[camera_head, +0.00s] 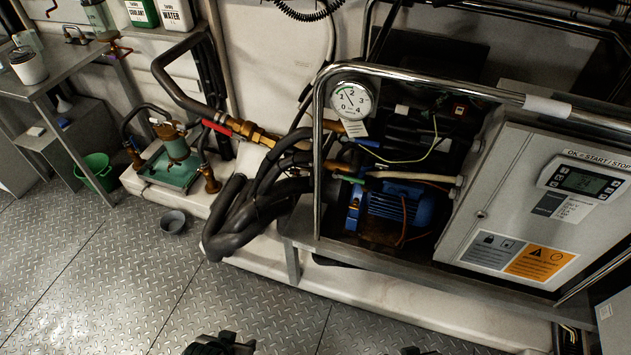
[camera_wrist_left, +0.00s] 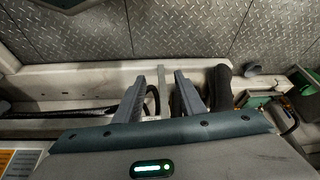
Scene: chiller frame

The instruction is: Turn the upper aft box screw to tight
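The grey control box (camera_head: 520,180) stands at the right of the head view, with a display and labels on its front. One small dark screw (camera_head: 481,214) shows low on its left front edge. I cannot make out the upper screw clearly. My left gripper (camera_head: 222,343) shows only as a dark part at the bottom edge, over the floor and well away from the box. In the left wrist view its two fingers (camera_wrist_left: 160,80) are apart with nothing held. A sliver of a dark part (camera_head: 415,351), probably my right gripper, shows at the bottom edge; its fingers are hidden.
A chrome tube frame (camera_head: 318,150) with a pressure gauge (camera_head: 351,100) stands around the blue motor (camera_head: 395,203), left of the box. Thick black hoses (camera_head: 240,215) bend down left of it. The metal floor (camera_head: 110,285) in front is mostly clear.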

